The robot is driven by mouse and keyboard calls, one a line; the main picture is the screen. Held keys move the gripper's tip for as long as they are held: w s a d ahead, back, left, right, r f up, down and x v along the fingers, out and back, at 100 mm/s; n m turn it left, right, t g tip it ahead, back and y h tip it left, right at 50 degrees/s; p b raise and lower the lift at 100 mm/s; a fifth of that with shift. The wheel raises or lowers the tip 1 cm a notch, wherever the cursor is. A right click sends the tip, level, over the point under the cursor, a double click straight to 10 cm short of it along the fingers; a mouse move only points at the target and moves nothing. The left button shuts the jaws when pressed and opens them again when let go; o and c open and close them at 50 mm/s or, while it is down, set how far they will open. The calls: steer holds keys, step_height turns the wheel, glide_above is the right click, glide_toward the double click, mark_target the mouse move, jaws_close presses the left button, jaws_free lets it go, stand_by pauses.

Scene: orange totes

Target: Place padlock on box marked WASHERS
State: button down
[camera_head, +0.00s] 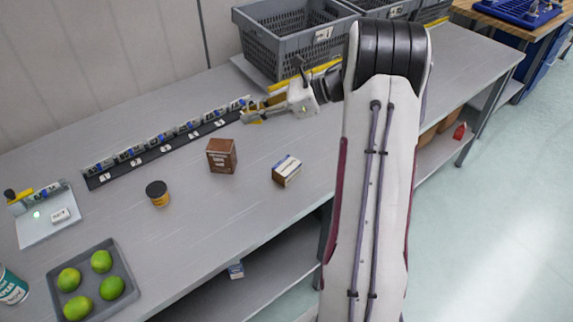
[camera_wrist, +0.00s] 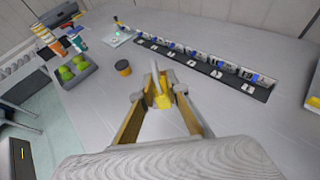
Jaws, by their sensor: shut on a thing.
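My gripper (camera_head: 254,115) is over the back of the grey table, near the right end of the black numbered strip. In the wrist view my gripper (camera_wrist: 164,92) is shut on a yellow padlock (camera_wrist: 163,101) with a grey shackle. A brown box (camera_head: 222,156) with pale print stands on the table, left of and nearer than my gripper. A small white and blue box (camera_head: 286,170) lies to its right. The print on both is too small to read, so I cannot tell which is marked WASHERS. Neither box shows clearly in the wrist view.
A black-lidded yellow jar (camera_head: 158,194) stands left of the brown box. A grey tray (camera_head: 133,284) holds several green fruits. The numbered strip (camera_head: 165,147) runs along the back. A grey crate (camera_head: 262,56) stands at the back right. The table between the boxes is clear.

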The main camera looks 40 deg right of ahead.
steer(key=s+d, duration=0.3)
steer(key=s, duration=0.6)
steer(key=shift+d+f+m+t, duration=0.25)
steer(key=shift+m+t, duration=0.05)
steer(key=shift+m, duration=0.1)
steer(key=shift+f+h, duration=0.1)
steer(key=shift+h, duration=0.2)
glide_above(287, 165)
steer(key=shift+f, duration=3.05)
steer(key=shift+f, duration=0.1)
steer(key=shift+f, duration=1.75)
steer(key=shift+f, duration=0.15)
